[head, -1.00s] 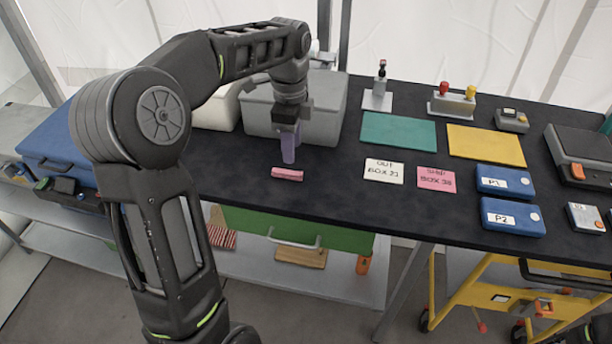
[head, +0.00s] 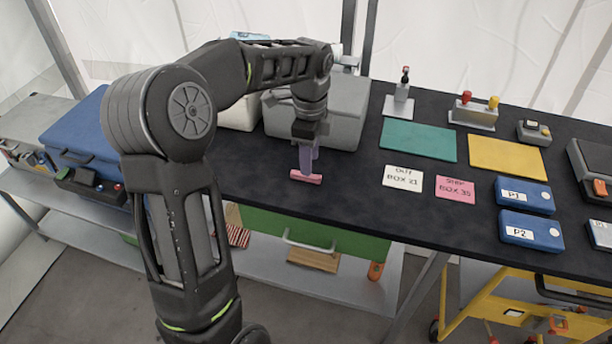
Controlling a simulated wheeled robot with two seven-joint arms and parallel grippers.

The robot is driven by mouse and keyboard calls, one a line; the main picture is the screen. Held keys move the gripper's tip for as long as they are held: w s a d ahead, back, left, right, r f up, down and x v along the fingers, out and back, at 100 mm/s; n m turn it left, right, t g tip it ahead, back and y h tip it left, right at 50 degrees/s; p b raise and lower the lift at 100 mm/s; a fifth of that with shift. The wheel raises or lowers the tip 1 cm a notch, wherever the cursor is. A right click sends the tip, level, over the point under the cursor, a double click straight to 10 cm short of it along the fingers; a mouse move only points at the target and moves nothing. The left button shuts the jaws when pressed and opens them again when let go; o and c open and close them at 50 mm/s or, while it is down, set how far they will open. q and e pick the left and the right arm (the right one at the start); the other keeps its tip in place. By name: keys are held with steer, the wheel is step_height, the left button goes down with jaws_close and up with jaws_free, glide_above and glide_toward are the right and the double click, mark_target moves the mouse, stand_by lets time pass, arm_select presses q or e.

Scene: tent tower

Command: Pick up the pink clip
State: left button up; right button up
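The pink clip (head: 313,180) lies on the dark tabletop, in front of the grey bin. My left gripper (head: 308,166) points straight down over it, with its purple fingers at the clip's middle. The two fingers show slightly apart, one nearer and one farther, and seem to straddle the clip. Whether they touch it is hidden. The clip appears to rest on the table. My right gripper is not in view.
A grey bin (head: 345,112) stands behind the gripper. White card (head: 403,178), pink card (head: 455,188), green mat (head: 418,140) and yellow mat (head: 507,157) lie to the right, with blue boxes (head: 530,231) beyond. The table's front edge is close to the clip.

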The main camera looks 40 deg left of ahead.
arm_select(q)
step_height(320, 180, down, 5)
steer(key=shift+a+r+p, duration=0.1)
steer(key=shift+a+p, duration=0.05)
steer(key=shift+p, duration=0.2)
steer(key=shift+c, duration=0.2)
jaws_close()
stand_by(0.4)
